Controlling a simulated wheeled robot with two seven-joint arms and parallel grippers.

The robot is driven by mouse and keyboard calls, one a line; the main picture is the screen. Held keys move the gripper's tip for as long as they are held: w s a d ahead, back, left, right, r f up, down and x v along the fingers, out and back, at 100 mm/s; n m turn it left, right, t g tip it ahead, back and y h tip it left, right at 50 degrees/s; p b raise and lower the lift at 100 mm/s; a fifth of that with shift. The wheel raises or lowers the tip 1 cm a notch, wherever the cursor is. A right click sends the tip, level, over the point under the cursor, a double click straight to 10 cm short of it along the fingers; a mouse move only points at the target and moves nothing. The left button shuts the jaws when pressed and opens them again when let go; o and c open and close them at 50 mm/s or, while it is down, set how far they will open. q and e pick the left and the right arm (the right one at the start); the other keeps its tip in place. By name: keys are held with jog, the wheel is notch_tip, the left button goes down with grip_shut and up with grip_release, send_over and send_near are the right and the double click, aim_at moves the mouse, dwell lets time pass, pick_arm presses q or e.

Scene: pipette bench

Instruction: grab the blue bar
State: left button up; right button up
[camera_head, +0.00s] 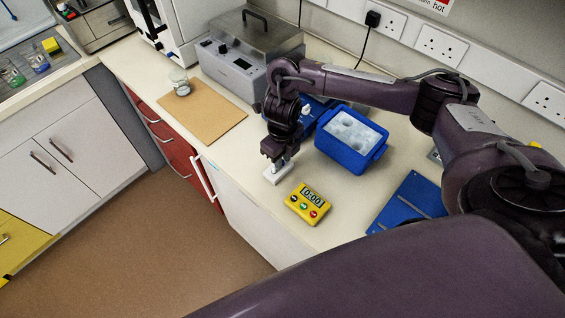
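My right gripper (277,164) points down near the front edge of the bench, directly above a small white block (276,177). Its fingertips are small and dark, so I cannot tell whether they touch or hold the block. No separate blue bar is clear to me. Blue things in view are a box of ice (349,158) right of the gripper, a flat blue board (397,209) with a grey strip further right, and a blue object (318,108) partly hidden behind my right arm. My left gripper is not in view.
A yellow timer (307,204) lies just right of the white block, close to the edge. A brown board (203,108) with a glass beaker (180,82) lies to the left. A grey lidded bath (243,62) stands behind. Wall sockets line the back.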

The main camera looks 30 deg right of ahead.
grip_shut()
dwell(0.3)
